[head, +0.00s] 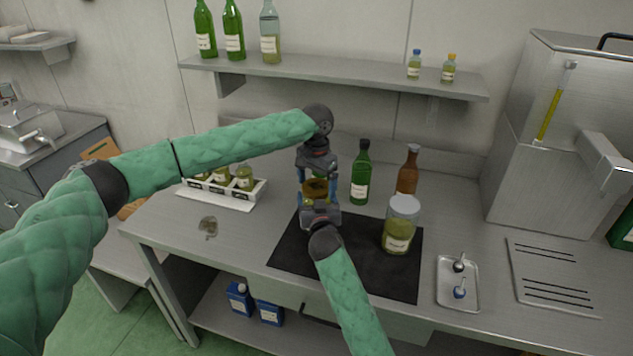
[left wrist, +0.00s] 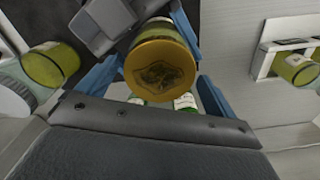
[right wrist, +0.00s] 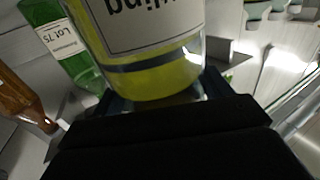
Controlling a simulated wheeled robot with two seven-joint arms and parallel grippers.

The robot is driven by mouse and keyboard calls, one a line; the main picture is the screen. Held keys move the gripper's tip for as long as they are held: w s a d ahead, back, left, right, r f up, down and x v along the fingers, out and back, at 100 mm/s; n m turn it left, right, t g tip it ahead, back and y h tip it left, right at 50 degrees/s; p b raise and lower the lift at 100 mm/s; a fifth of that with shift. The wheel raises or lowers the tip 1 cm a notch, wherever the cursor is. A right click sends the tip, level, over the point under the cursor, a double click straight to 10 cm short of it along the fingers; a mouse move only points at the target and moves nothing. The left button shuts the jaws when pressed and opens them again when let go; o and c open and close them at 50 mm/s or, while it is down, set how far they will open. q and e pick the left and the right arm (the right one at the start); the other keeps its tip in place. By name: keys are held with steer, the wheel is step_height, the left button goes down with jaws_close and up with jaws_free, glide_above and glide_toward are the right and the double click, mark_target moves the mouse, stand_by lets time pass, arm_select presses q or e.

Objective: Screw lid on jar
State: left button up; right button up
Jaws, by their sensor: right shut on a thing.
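A glass jar of yellow-green contents with a white label (right wrist: 150,25) is between the fingers of my right gripper (head: 319,206), which is shut on it above the dark mat's back left part. A round gold lid (left wrist: 160,65) with a dark olive pattern sits at the jar's top, seen face-on in the left wrist view. My left gripper (head: 318,182) comes down from above. Its blue fingers stand on either side of the lid, looking open around it; contact is hard to tell. Whether the lid sits level on the rim is hidden in the head view.
A larger jar (head: 398,236) stands on the dark mat (head: 350,268), close to the right. A green bottle (head: 361,175) and brown bottle (head: 407,172) stand behind. A white crate (head: 226,192) of small jars is at left. A metal tray (head: 458,293) lies right. The front-left tabletop is mostly clear.

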arm_select(q)
steer(key=c, duration=0.9)
steer(key=shift+o, duration=0.2)
steer(key=o, duration=1.1)
steer(key=shift+r, duration=6)
arm_select(e)
steer(key=o, duration=1.9)
arm_select(q)
step_height(320, 180, down, 3)
steer(key=b, duration=0.3)
arm_select(e)
steer(key=s, duration=0.5)
steer(key=s+d, duration=0.1)
steer(key=s, duration=0.1)
steer(key=shift+s, duration=0.35)
